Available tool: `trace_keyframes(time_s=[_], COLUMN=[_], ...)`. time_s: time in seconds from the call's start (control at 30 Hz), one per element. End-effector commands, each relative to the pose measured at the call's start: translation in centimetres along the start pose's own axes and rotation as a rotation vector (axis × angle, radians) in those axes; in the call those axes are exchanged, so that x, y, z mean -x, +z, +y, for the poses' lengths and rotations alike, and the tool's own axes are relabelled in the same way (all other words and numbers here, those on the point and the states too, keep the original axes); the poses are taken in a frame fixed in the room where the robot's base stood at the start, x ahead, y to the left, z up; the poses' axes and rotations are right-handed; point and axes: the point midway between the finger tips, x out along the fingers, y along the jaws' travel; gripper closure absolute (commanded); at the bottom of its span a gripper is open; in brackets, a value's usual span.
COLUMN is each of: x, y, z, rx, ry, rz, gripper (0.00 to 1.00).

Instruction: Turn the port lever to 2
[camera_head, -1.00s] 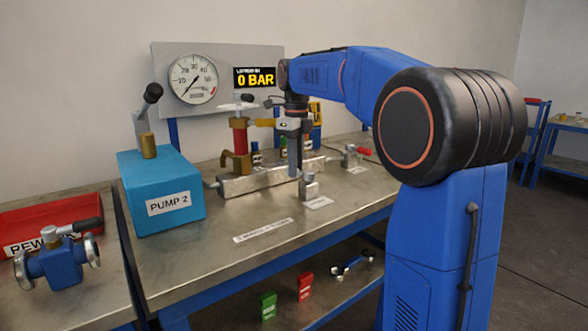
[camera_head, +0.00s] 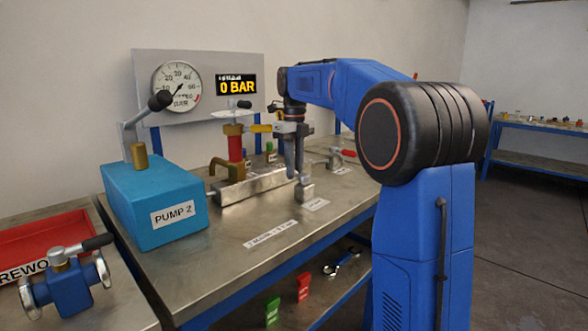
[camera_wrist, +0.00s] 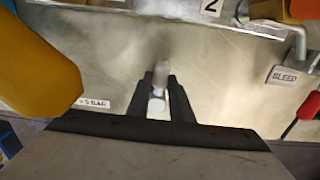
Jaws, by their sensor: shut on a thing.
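The port lever is a small grey metal lever (camera_wrist: 161,73) standing between my fingertips in the wrist view. In the head view its small grey block (camera_head: 305,192) sits on the bench, right of the long metal block. My gripper (camera_head: 296,172) points down at it and is shut on the lever; the dark fingers (camera_wrist: 161,92) lie on both sides of it. A plate marked 2 (camera_wrist: 212,6) shows at the top of the wrist view. Which way the lever points is hard to tell.
Blue PUMP 2 (camera_head: 155,195) stands left. The wrist view shows a BLEED plate (camera_wrist: 284,76) and red handle (camera_wrist: 308,106). The display (camera_head: 236,85) reads 0 BAR.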

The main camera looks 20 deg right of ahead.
Motion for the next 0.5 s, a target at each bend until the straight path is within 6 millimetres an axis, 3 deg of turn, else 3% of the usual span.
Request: trace_keyframes(time_s=[0.27, 0.3, 0.37, 0.5], x=[0.08, 0.08, 0.07, 0.05], y=[0.05, 0.05, 0.05, 0.03], z=[-0.03, -0.03, -0.03, -0.02], rx=[0.0, 0.0, 0.0, 0.0], ry=[-0.001, -0.001, -0.001, -0.001], rz=[-0.003, -0.003, -0.003, -0.002], gripper=[1.0, 0.76, 0.62, 0.62])
